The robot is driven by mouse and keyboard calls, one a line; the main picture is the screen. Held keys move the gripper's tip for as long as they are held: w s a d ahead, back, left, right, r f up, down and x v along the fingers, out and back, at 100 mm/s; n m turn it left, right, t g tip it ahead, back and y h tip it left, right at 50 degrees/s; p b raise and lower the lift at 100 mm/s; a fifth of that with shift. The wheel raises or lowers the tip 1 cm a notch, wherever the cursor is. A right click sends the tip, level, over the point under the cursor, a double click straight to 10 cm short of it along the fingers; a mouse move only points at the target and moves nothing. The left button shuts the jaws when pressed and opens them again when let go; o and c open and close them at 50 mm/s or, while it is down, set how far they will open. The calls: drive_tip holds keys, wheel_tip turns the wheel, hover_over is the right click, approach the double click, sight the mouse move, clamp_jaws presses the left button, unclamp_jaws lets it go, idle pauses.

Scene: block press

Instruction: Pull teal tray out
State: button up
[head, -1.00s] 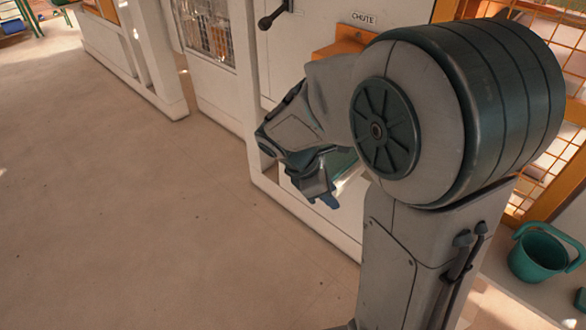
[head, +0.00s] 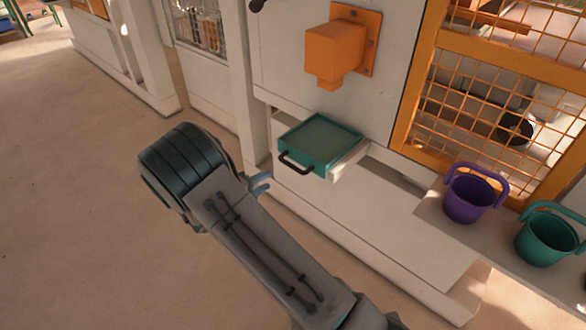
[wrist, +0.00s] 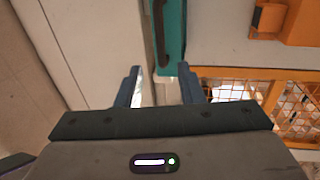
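The teal tray (head: 327,140) stands part way out of an opening in the white press front, below the orange chute. Its dark handle (head: 296,163) faces the open floor. In the wrist view the tray (wrist: 178,40) is at the top, with its handle (wrist: 160,32) along its left edge. My gripper (wrist: 160,88) is open and empty, its two blue fingers apart, short of the tray. In the head view only a bluish fingertip (head: 260,183) shows past my arm, to the left of and below the handle.
The orange chute (head: 336,52) juts out above the tray. A purple bucket (head: 470,198) and a teal bucket (head: 546,240) stand on a ledge at the right, beside an orange mesh panel (head: 490,100). The floor (head: 80,200) at the left is clear.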

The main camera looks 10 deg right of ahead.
sight(291, 167)
drive_tip(key=x, duration=1.3)
drive_tip(key=shift+w+d+b, duration=0.1)
drive_tip(key=shift+d+b, duration=0.1)
drive_tip(key=shift+b, duration=0.15)
clamp_jaws()
